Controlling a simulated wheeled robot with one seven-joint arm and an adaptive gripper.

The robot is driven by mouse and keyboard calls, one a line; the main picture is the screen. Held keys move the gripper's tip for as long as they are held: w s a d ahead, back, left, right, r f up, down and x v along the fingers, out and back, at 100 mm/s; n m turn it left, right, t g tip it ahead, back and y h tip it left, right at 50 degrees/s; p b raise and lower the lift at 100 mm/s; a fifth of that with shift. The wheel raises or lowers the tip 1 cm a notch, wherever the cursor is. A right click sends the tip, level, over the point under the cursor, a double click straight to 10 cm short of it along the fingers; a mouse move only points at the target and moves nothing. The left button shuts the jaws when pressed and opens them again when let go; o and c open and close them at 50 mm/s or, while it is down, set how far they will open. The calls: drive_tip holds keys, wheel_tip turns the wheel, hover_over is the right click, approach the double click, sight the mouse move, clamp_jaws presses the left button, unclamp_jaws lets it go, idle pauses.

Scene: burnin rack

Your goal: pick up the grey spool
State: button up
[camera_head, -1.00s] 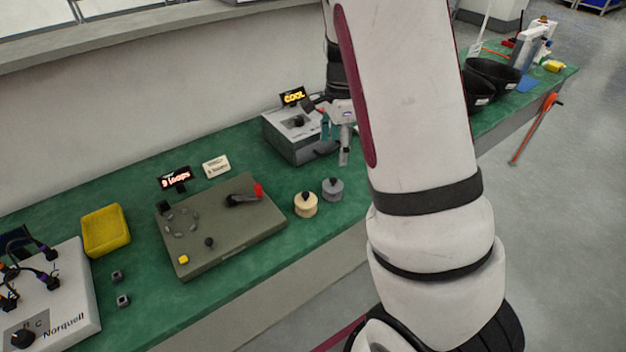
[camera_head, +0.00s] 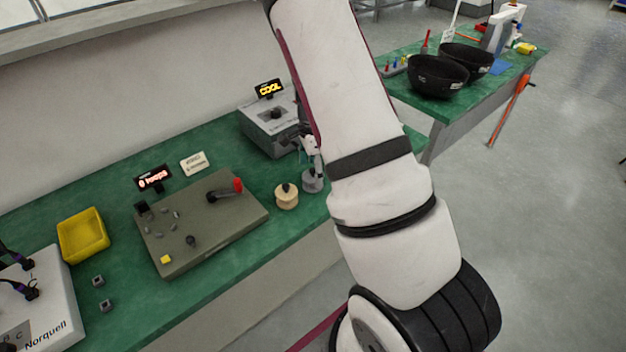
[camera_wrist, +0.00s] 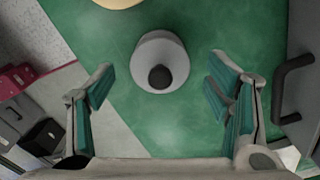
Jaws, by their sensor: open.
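The grey spool (camera_head: 312,181) stands upright on the green bench in the head view, partly hidden by my gripper and arm. In the wrist view the spool (camera_wrist: 160,62) shows from above as a pale grey disc with a dark knob. My gripper (camera_wrist: 160,88) is open, its two teal-padded fingers wide apart on either side of the spool and not touching it. In the head view my gripper (camera_head: 312,150) is just above the spool. A cream spool (camera_head: 286,196) stands to its left; only its edge shows at the top of the wrist view.
A grey-green winding panel (camera_head: 205,235) with a red-tipped crank lies left of the spools. A grey box (camera_head: 270,128) with a "COOL" display stands behind. A yellow tray (camera_head: 83,236) is farther left. The bench's front edge (camera_head: 290,250) is close to the spools.

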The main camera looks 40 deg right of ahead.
drive_tip(key=shift+f, duration=1.5)
drive_tip(key=shift+c, duration=0.4)
drive_tip(key=c, duration=1.1)
drive_tip(key=shift+r, duration=0.15)
drive_tip(key=shift+c, duration=0.2)
